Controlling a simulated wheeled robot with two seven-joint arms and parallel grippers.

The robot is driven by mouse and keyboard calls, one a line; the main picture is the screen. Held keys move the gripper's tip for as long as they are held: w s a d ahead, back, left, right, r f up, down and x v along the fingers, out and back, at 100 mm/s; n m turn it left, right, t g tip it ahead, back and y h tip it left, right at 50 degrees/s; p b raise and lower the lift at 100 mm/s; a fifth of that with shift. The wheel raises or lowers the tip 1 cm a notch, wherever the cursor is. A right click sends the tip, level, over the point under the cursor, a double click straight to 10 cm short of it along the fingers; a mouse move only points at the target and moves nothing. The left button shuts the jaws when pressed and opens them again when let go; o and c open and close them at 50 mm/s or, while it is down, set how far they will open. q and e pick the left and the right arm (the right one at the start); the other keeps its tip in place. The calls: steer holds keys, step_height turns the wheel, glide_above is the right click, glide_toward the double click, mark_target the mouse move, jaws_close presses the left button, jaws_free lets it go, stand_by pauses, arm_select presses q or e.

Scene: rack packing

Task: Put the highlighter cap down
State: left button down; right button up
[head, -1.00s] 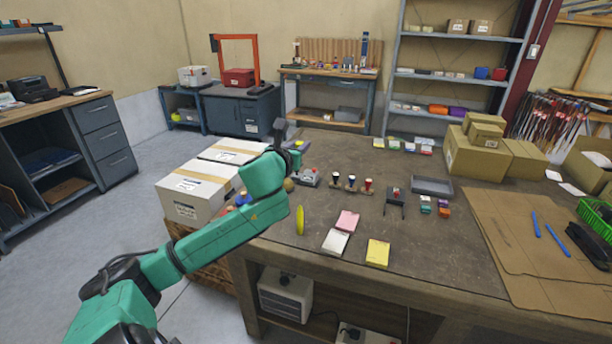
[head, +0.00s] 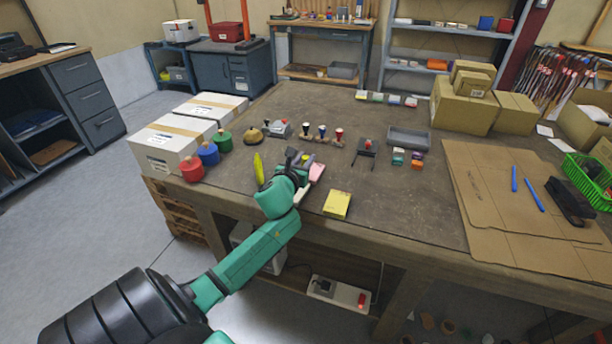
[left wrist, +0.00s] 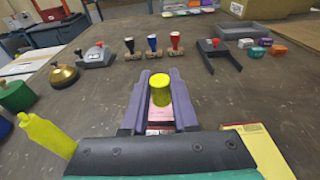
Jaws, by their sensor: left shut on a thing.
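The yellow highlighter cap (left wrist: 161,90) is held between the two purple fingers of my left gripper (left wrist: 159,104), which is shut on it. In the head view, my left gripper (head: 303,160) is over the front part of the workbench, by the pink note pad (head: 317,171). In the left wrist view, the cap appears above the bench top; its exact height is hard to tell. My right gripper is out of view.
A yellow note pad (head: 337,204) lies right of the gripper. Stamps (head: 322,133), a brass bell (head: 252,134) and a grey tray (head: 408,138) stand farther back. Red, blue and green round-topped containers (head: 208,153) are at the left. Bare bench lies between the pads and stamps.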

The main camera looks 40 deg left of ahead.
arm_select(q)
steer(key=f, duration=0.1)
steer(key=f+b, duration=0.1)
steer(key=f, duration=0.1)
steer(key=shift+s+a+f, duration=0.2)
steer(key=shift+f, duration=0.4)
steer(key=shift+w, duration=0.1)
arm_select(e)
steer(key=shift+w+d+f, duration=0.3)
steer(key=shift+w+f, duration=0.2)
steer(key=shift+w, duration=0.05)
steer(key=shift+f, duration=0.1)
arm_select(q)
steer(key=shift+f+b, duration=0.45)
steer(key=shift+f, duration=0.2)
steer(key=c, duration=0.7)
jaws_free()
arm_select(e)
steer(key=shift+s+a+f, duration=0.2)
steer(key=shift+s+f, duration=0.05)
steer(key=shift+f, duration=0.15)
arm_select(q)
steer(key=shift+r, duration=0.1)
